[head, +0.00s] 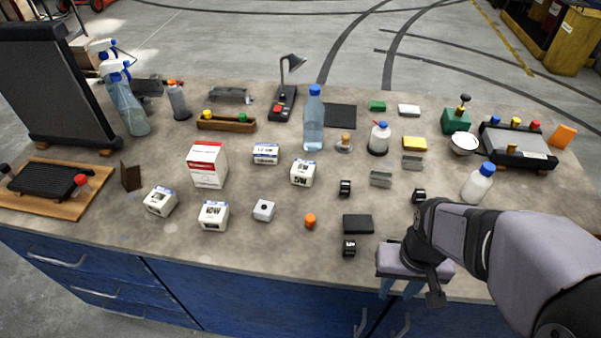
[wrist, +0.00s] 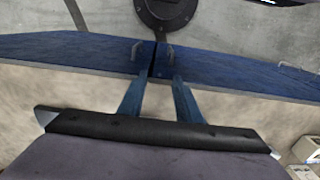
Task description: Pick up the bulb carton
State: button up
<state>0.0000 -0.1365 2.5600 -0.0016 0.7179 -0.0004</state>
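Several small white cartons with blue marks and wattage-like print stand on the bench: one at front left (head: 160,201), one marked 10W (head: 213,215), one behind (head: 266,154) and one marked 5W (head: 303,173). They look like bulb cartons; I cannot tell which one the task means. A bigger red-and-white carton (head: 207,165) stands among them. My gripper (head: 400,290) is at the bench's front edge, well right of the cartons. In the wrist view its two blue fingers (wrist: 158,95) are apart with nothing between them.
A dark flat pad (head: 358,224), small black blocks (head: 349,248) and an orange cap (head: 310,221) lie between my gripper and the cartons. A tall water bottle (head: 313,120) stands behind them. A white bottle (head: 478,184) stands near my arm. Blue drawers (head: 250,300) are below the bench edge.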

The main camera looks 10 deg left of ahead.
dwell(0.3)
jog(key=o, duration=1)
jog(key=shift+c, duration=0.2)
